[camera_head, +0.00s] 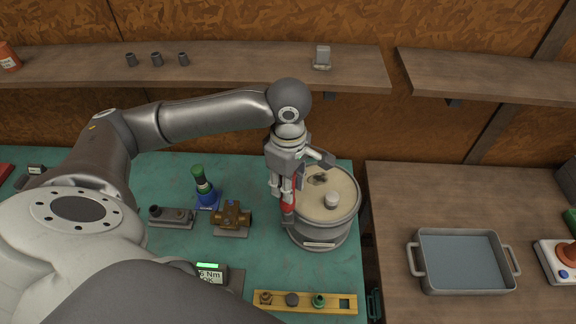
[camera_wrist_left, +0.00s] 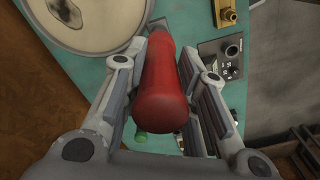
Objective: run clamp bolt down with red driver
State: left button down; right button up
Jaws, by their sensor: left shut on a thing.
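My left gripper (camera_head: 287,207) is shut on the red driver (camera_head: 289,209), at the left side of a drum (camera_head: 324,238). The wrist view shows the driver's thick red handle (camera_wrist_left: 160,90) between the two fingers of the left gripper (camera_wrist_left: 163,85). The drum has a beige lid (camera_head: 345,194) with a white cap and a dark fitting on it; its rim also shows in the wrist view (camera_wrist_left: 88,52). The clamp bolt cannot be made out; the gripper and handle cover that side of the drum. My right gripper is out of view.
A yellow tray (camera_head: 274,307) with small parts and a torque display (camera_head: 210,276) lie in front. A brass valve (camera_head: 232,216) and a green-topped blue item (camera_head: 203,187) stand left of the drum. A grey pan (camera_head: 418,263) sits on the right bench.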

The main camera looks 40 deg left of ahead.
pick_arm(q)
jog(key=shift+r, duration=0.75)
jog(key=shift+r, duration=2.2)
dwell(0.4)
